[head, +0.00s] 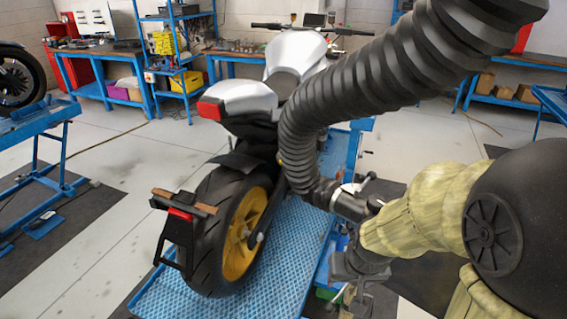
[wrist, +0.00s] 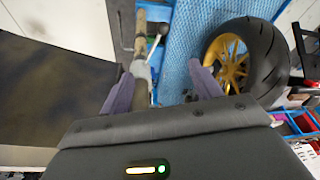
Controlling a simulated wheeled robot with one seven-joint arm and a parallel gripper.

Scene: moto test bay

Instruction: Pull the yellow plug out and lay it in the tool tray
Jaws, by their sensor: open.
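My gripper (wrist: 160,82) is open in the wrist view, its two purple-grey fingers spread apart. A beige and grey rod-like part with a pale fitting (wrist: 142,70) shows between the fingers, nearer the left one; I cannot tell whether they touch. I cannot make out a yellow plug in either view. A blue and red compartmented tray (wrist: 300,122) shows at the right edge of the wrist view; I cannot tell whether it is the tool tray.
A motorcycle (head: 240,100) with a yellow rear wheel stands on a blue lift platform (head: 270,265). A thick black corrugated hose (head: 400,75) hangs across the right of the head view, down beside the bike. Workbenches (head: 100,50) stand behind.

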